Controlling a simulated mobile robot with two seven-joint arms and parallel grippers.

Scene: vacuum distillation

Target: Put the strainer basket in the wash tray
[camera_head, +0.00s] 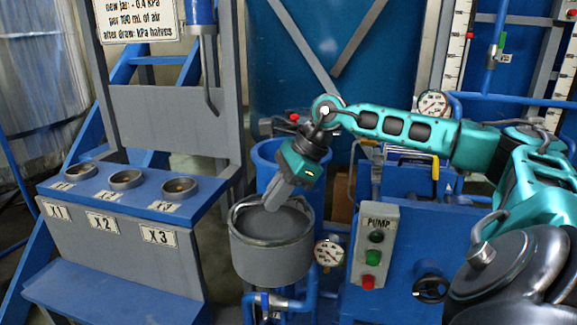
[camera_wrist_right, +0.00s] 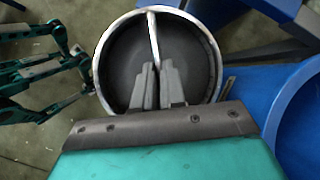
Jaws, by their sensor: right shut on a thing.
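The grey round basket (camera_head: 272,258) has an open top, a pale rim and a bar handle. It hangs upright in front of a blue tub (camera_head: 268,155). My right gripper (camera_head: 272,205) reaches down into its mouth. In the right wrist view the right gripper (camera_wrist_right: 152,82) is shut on the bar handle of the basket (camera_wrist_right: 195,60), whose inside looks empty. Teal links of my left arm (camera_wrist_right: 35,75) show at the left of that view; its finger state is unclear. I cannot make out which thing is the wash tray.
A blue stand (camera_head: 55,188) with three round sockets labelled X1, X2 and X3 is at the left. A PUMP button box (camera_head: 374,245) and a gauge (camera_head: 329,252) are close to the basket's right.

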